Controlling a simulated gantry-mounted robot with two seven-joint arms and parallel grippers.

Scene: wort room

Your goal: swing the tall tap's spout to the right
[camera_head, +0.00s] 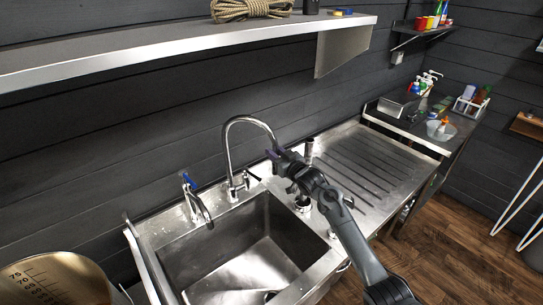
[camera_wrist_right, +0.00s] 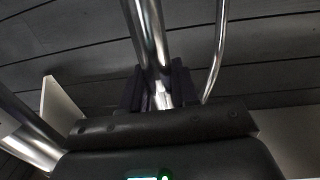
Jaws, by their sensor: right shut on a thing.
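The tall tap (camera_head: 227,150) is a chrome gooseneck standing at the back of the sink, left of my right arm. Its spout arches up and over, with its end pointing right and down in the head view. My right gripper (camera_head: 274,155) is shut on the spout near its outlet end, above the sink's right part. In the right wrist view, the chrome spout tube (camera_wrist_right: 150,45) runs down between the two dark fingers (camera_wrist_right: 157,90). The fingers hide the outlet tip. My left gripper is not in view.
A shorter tap with a blue handle (camera_head: 195,200) stands left of the tall tap. The steel sink basin (camera_head: 242,245) lies below. A ribbed drainboard (camera_head: 370,165) is to the right. A steel shelf (camera_head: 180,41) with coiled rope (camera_head: 250,9) hangs above. Open air lies above the drainboard.

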